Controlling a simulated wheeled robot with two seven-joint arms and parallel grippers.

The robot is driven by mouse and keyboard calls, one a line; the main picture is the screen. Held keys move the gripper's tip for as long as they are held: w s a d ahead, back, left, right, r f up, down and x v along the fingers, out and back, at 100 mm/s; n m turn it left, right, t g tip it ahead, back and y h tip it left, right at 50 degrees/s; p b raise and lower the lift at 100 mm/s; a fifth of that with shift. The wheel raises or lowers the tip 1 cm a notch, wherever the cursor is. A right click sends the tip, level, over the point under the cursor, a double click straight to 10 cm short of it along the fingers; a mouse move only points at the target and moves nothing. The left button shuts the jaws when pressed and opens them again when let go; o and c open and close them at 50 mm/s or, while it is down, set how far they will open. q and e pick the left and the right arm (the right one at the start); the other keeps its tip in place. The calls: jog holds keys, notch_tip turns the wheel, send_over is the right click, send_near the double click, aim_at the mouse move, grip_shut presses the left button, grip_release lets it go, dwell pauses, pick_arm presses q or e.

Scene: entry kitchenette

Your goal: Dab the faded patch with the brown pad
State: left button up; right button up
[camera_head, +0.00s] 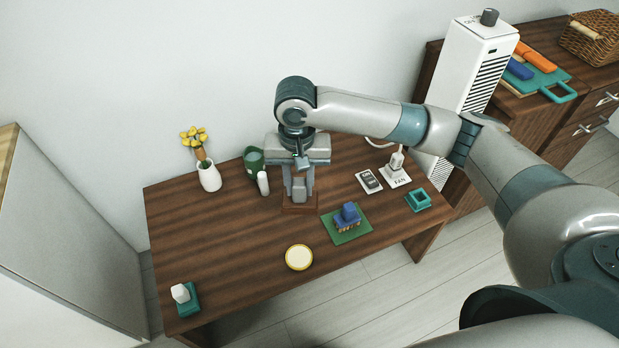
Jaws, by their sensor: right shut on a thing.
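My right gripper (299,190) points down over the back middle of the wooden table and is shut on a small grey upright piece, which looks like the handle of the brown pad. The brown pad (300,209) shows just below the fingertips, low at the tabletop. I cannot tell whether it touches the table. I cannot make out a faded patch on the table (225,265); the pad or gripper may hide it. My left gripper is not in view.
A white flower vase (209,177), green mug (253,159) and white bottle (263,183) stand left of the gripper. A blue-topped block (347,213) sits on a green mat (343,237), near a round yellow-rimmed dish (298,257). The table's left middle is clear.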

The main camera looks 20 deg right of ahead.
aim_at(284, 191)
jog(key=w+a+f+m+p, duration=0.1)
jog(key=p, duration=0.1)
jog(key=w+a+f+m+p, duration=0.1)
jog(key=shift+w+f+p, duration=0.2)
jog(key=shift+f+p, duration=0.05)
jog(key=shift+p, duration=0.15)
jog(key=f+m+p, duration=0.2)
jog(key=f+p, duration=0.1)
jog(key=a+f+p, duration=0.1)
jog(key=shift+w+f+m, duration=0.3)
jog(key=shift+f+m, duration=0.1)
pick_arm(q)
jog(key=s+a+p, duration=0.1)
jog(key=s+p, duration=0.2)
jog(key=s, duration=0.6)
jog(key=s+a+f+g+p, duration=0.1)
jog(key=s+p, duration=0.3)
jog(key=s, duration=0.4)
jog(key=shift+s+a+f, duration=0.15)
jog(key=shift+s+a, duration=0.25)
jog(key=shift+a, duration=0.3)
pick_arm(e)
jog(key=s+d+f+m, duration=0.1)
jog(key=s+f+m, duration=0.2)
jog(key=f, duration=0.7)
jog(key=shift+s+d+f+m, duration=0.25)
jog(key=shift+s+m, duration=0.15)
jog(key=shift+s, duration=0.8)
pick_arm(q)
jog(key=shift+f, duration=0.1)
